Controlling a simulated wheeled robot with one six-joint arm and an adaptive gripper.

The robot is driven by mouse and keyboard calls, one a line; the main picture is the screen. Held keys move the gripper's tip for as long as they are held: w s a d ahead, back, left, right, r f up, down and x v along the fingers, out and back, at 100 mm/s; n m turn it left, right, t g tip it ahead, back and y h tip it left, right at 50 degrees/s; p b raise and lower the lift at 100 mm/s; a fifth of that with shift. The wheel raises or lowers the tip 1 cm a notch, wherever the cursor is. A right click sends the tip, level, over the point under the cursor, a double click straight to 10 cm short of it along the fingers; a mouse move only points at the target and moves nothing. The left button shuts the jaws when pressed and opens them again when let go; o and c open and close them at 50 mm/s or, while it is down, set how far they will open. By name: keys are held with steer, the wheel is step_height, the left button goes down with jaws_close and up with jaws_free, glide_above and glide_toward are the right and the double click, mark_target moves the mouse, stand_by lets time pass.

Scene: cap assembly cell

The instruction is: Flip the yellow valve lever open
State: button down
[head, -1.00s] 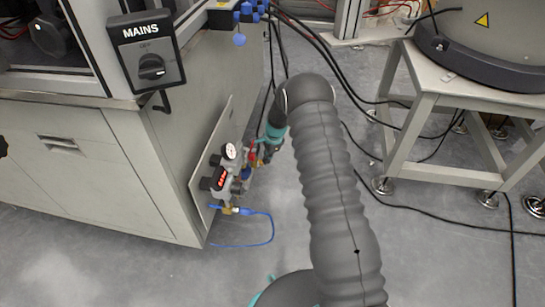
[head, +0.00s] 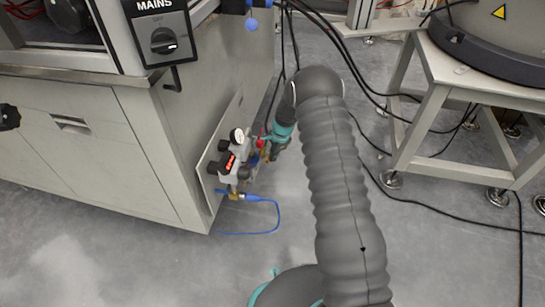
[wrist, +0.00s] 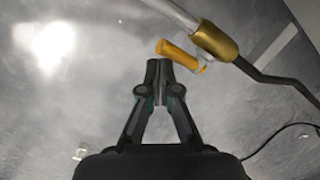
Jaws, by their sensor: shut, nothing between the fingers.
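The yellow valve lever (wrist: 179,54) shows in the wrist view as a short, slightly tilted bar beside a brass valve body (wrist: 215,40). A silver pipe enters the valve from above, and a black hose leaves it at the lower right. My gripper (wrist: 159,68) is shut and empty. Its fingertips appear just below and left of the lever's left end; whether they touch it I cannot tell. In the head view, my teal wrist (head: 283,128) is at the right of the valve and gauge assembly (head: 236,160). The lever is not clear there.
The assembly is on a panel (head: 210,172) at the grey cabinet's side (head: 178,140). A blue hose (head: 278,217) loops below it. A MAINS switch box (head: 160,36) is above. A metal stand (head: 432,120) and black cables are at the right. Floor in front is open.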

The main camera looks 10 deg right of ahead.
steer(key=shift+w+d+f+b, duration=0.2)
steer(key=shift+w+b, duration=0.1)
steer(key=shift+w, duration=0.35)
steer(key=shift+s+r, duration=0.1)
